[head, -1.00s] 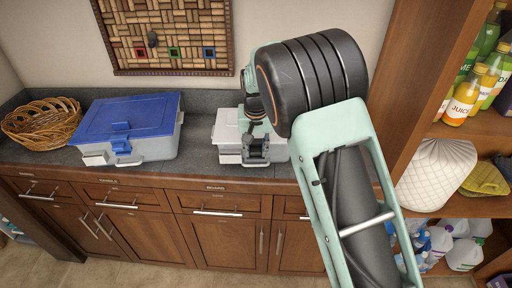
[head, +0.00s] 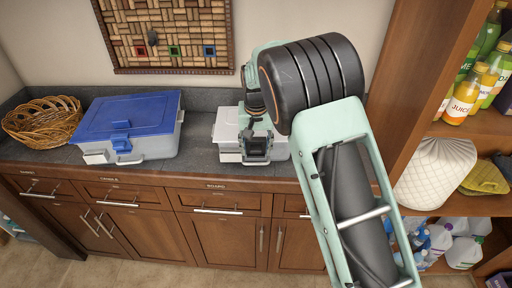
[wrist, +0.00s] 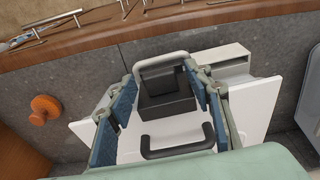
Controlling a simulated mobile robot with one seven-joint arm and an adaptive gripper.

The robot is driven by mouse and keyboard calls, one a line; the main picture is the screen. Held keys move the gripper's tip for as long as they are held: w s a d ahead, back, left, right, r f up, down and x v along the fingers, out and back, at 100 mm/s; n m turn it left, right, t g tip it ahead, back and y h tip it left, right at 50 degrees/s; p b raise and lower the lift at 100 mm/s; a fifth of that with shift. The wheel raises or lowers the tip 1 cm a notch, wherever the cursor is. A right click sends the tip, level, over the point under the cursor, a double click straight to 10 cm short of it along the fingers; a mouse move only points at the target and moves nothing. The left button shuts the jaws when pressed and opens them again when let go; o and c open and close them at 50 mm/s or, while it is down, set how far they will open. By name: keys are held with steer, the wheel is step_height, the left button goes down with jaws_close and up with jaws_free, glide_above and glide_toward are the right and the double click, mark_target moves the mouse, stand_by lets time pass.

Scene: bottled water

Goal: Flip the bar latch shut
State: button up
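A light grey box (head: 228,133) stands on the counter below my gripper (head: 256,158), partly hidden by it. In the wrist view the box's white lid (wrist: 258,105) carries a dark handle (wrist: 178,153) and a dark latch block (wrist: 165,92). A grey U-shaped bar (wrist: 162,59) loops around that block on the side toward the counter's front edge. My gripper also shows in the wrist view (wrist: 160,92). It is open, with one blue-padded finger on each side of the latch block. I cannot tell whether either finger touches the bar.
A clear box with a blue lid (head: 125,113) and a wicker basket (head: 42,122) stand to the left on the grey counter (head: 200,158). A wooden shelf (head: 472,125) with bottles is at the right. An orange object (wrist: 45,108) lies beside the grey box in the wrist view.

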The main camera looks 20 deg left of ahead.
steer(key=shift+r, duration=0.15)
step_height(320, 180, up, 12)
steer(key=s, duration=0.1)
steer(key=shift+s+d+f, duration=0.2)
steer(key=shift+s+d, duration=0.1)
steer(key=shift+s, duration=0.1)
